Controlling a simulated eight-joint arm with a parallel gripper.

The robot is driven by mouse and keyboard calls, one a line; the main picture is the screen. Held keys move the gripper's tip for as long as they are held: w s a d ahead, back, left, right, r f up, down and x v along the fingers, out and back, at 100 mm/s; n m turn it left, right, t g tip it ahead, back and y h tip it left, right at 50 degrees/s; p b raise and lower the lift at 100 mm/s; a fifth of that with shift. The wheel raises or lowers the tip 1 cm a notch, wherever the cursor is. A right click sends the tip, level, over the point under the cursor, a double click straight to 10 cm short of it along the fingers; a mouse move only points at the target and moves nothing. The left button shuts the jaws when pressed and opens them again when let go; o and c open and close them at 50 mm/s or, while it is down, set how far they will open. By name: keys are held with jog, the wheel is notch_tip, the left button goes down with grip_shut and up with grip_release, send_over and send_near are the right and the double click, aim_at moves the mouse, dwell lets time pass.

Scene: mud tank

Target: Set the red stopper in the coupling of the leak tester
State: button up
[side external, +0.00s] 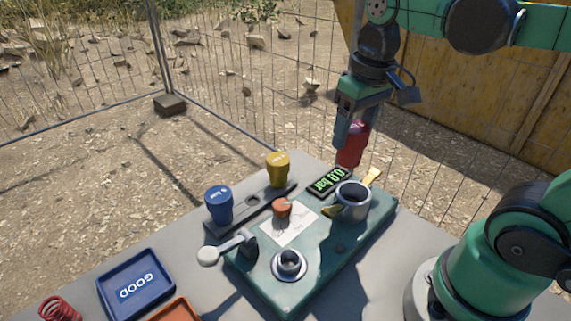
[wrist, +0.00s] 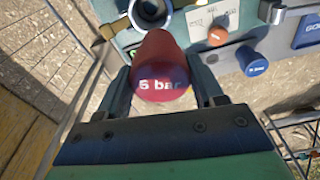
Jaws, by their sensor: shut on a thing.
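The red stopper (side external: 350,151), marked "6 bar" in the wrist view (wrist: 162,70), is held between the fingers of my gripper (side external: 352,132). My gripper is shut on it and points down. The leak tester (side external: 318,279) is a green box on the table with a display reading 0.0 bar. Its coupling (side external: 353,207) looks to be the grey open cup with yellow levers at the right. The coupling also shows at the top of the wrist view (wrist: 150,12), apart from the stopper. In the side view the stopper appears above and behind it.
A rack (side external: 252,208) holds a blue stopper (side external: 219,205) and a yellow stopper (side external: 278,169), with an empty hole between. An orange knob (side external: 282,208), a lever (side external: 226,248) and a small ring fitting (side external: 290,263) are on the tester. A blue GOOD tray (side external: 136,284) is at left.

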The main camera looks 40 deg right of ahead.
jog(key=shift+s+d+f+m, duration=0.25)
jog(key=shift+s+f+m, duration=0.05)
jog(key=shift+s+f, duration=0.6)
jog(key=shift+f, duration=2.55)
jog(key=shift+f, duration=1.05)
jog(key=o, duration=1.4)
jog(key=shift+r, duration=3.75)
